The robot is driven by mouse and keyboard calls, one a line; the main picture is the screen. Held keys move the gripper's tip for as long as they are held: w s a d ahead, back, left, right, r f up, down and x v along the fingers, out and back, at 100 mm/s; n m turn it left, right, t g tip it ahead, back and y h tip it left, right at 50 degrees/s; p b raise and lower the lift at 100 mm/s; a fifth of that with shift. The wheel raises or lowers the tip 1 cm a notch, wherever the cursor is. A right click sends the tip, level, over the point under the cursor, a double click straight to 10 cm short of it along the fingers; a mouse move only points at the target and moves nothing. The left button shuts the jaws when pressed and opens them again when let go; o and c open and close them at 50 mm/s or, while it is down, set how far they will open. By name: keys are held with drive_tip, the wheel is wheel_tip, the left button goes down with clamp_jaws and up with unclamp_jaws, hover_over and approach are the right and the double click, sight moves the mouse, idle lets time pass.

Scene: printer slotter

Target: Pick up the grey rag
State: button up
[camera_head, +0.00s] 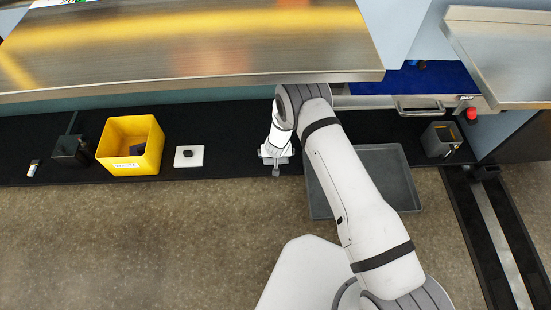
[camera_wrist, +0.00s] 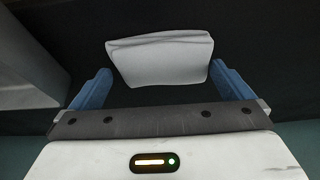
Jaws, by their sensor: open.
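The grey rag (camera_wrist: 160,60) shows in the wrist view as a pale grey folded cloth on a dark surface. It lies ahead of my gripper (camera_wrist: 161,78), between the lines of the two blue fingers. The fingers are spread wide, with dark gaps beside the rag's near part, and hold nothing. In the head view my gripper (camera_head: 275,165) hangs over the black shelf strip below the metal counter. I cannot make out the rag in the head view.
A yellow bin (camera_head: 131,146) and a white pad with a dark item (camera_head: 189,156) stand to the left on the black strip (camera_head: 230,125). A grey tray (camera_head: 403,188) lies beneath my arm. The metal counter (camera_head: 190,45) overhangs the strip. Floor in front is open.

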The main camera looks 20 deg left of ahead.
drive_tip(key=shift+a+f, duration=0.15)
drive_tip(key=shift+f, duration=0.1)
drive_tip(key=shift+c, duration=0.3)
drive_tip(key=c, duration=0.6)
drive_tip(key=shift+c, duration=0.2)
drive_tip(key=shift+r+p, duration=0.3)
drive_tip(key=shift+r, duration=0.2)
wheel_tip(320, 180, up, 3)
drive_tip(key=shift+r+p, duration=0.1)
drive_tip(key=shift+p, duration=0.95)
drive_tip(key=s+d+p, duration=0.1)
drive_tip(key=s+d, duration=0.3)
drive_tip(key=s, duration=0.4)
drive_tip(key=s+d+p, duration=0.1)
drive_tip(key=s+d, duration=0.3)
drive_tip(key=s, duration=0.3)
drive_tip(key=shift+s+d+f, duration=0.3)
drive_tip(key=shift+s, duration=0.1)
